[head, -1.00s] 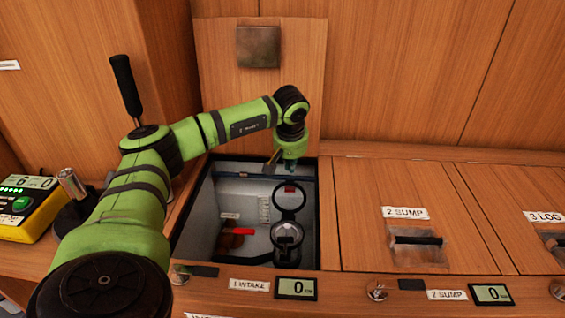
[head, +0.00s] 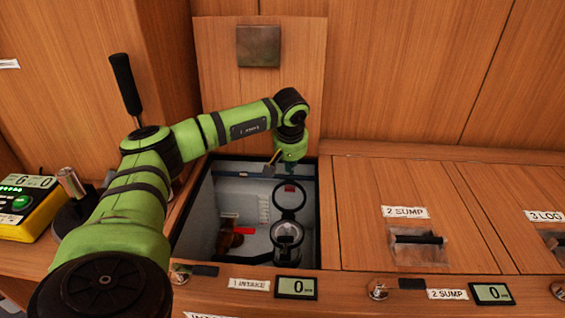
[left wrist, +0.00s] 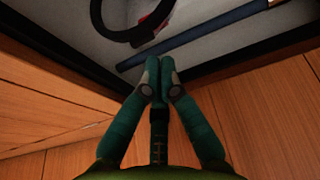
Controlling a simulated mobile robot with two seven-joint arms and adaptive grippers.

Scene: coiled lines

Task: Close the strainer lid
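The strainer (head: 286,237) stands in the open intake well, a round body with a pale top. Its dark ring-shaped lid (head: 289,213) stands raised above it, open. In the left wrist view the dark ring (left wrist: 133,39) shows at the top, beyond my fingertips. My left gripper (head: 288,164) hangs at the back of the well, above and behind the lid, apart from it. In the left wrist view its fingers (left wrist: 159,64) are together, with nothing between them. My right gripper is not in view.
The intake hatch (head: 225,75) stands upright behind the well. A dark bar (left wrist: 215,35) crosses near the well's back edge. A brown valve part with a red handle (head: 244,231) sits left of the strainer. The 2 SUMP hatch (head: 370,190) is shut. A yellow box (head: 40,222) stands far left.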

